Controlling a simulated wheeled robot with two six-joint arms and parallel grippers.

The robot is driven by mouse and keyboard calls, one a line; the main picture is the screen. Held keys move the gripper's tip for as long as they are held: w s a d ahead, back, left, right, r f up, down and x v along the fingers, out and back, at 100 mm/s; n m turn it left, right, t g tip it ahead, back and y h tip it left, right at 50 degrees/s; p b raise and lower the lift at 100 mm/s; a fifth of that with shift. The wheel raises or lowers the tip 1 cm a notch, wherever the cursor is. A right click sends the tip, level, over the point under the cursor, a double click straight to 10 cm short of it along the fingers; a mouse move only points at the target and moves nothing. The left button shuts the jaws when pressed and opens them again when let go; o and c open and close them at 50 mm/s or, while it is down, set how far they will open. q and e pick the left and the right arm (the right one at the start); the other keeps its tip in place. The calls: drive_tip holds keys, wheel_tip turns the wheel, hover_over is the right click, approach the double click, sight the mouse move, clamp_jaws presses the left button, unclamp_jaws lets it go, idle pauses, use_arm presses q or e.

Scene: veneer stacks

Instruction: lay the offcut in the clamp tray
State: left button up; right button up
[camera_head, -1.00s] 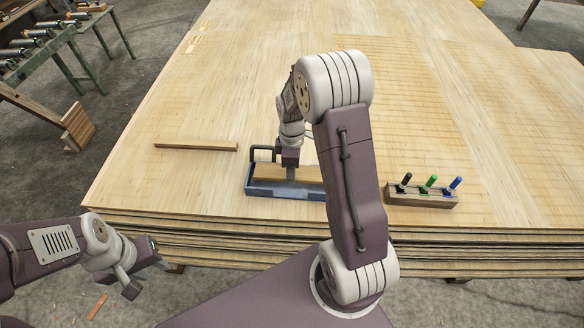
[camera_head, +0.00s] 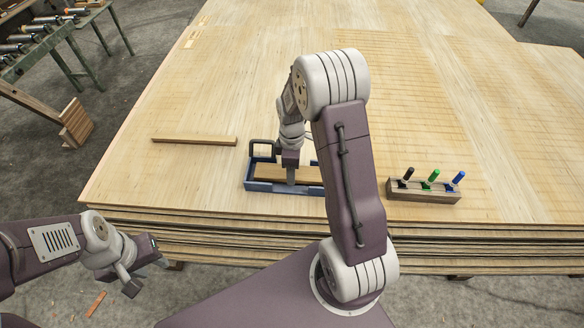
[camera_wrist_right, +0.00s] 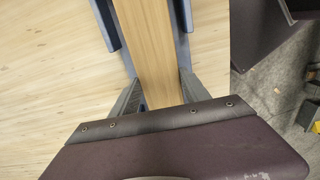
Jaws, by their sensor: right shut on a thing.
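The clamp tray (camera_head: 262,187) is a dark blue tray with a dark handle-like bar at its back left corner, on the veneer stack. The offcut (camera_head: 267,172), a plain wooden piece, appears inside the tray walls. My right gripper (camera_head: 290,181) points down over the tray, shut on the offcut. In the right wrist view the offcut (camera_wrist_right: 150,45) runs between the fingers, with blue tray walls on both sides. Whether it touches the tray floor cannot be told. My arm hides the tray's right end. My left gripper (camera_head: 147,275) is open and empty, off the stack's front left corner.
A thin wooden strip (camera_head: 195,140) lies left of the tray. A wooden block (camera_head: 422,192) with black, green and blue upright pieces stands to the right. The stack's front edge is close before the tray. The veneer behind is largely clear.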

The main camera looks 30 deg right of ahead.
drive_tip(key=shift+f+b, duration=0.35)
drive_tip(key=shift+f, duration=0.35)
drive_tip(key=shift+f, duration=0.1)
drive_tip(key=o, duration=1.5)
wheel_tip(320, 180, up, 9)
drive_tip(key=p, duration=0.2)
drive_tip(key=shift+p, duration=0.4)
